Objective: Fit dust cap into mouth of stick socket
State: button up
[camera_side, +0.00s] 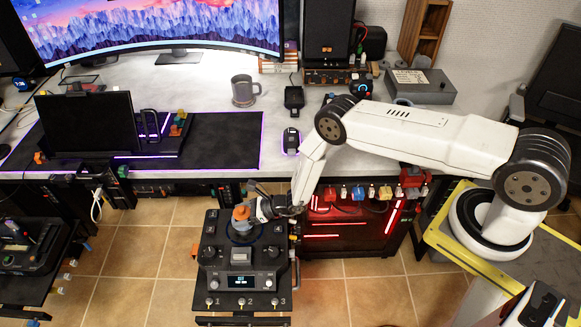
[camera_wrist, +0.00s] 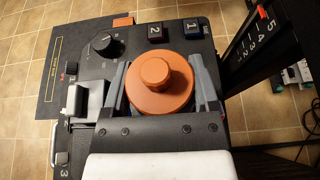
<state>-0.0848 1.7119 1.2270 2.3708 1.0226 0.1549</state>
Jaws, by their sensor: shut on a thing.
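An orange round dust cap (camera_wrist: 160,84) with a raised knob sits between the two fingers of my gripper (camera_wrist: 160,82), which is shut on it. In the side view the cap (camera_side: 241,213) shows over the upper part of a black control panel (camera_side: 216,262). My gripper (camera_side: 262,208) reaches it from the right. The stick socket's mouth is hidden under the cap in the wrist view. A dark blue ring (camera_side: 243,236) shows on the panel just below the cap in the side view. I cannot tell whether the cap touches the socket or hovers over it.
The panel carries a black knob (camera_wrist: 107,44), a grey lever (camera_wrist: 85,100), numbered buttons (camera_wrist: 193,27) and a lit display (camera_side: 241,281). The desk (camera_side: 200,90) with a mug (camera_side: 243,91) stands behind. Tiled floor (camera_side: 130,250) lies left of the panel.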

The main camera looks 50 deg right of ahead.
jog(key=shift+r, duration=0.6)
dwell(0.4)
jog(key=shift+f, duration=0.85)
dwell(1.2)
jog(key=shift+r, duration=0.85)
jog(key=shift+w+r, duration=0.1)
jog(key=shift+r, duration=0.05)
dwell(0.5)
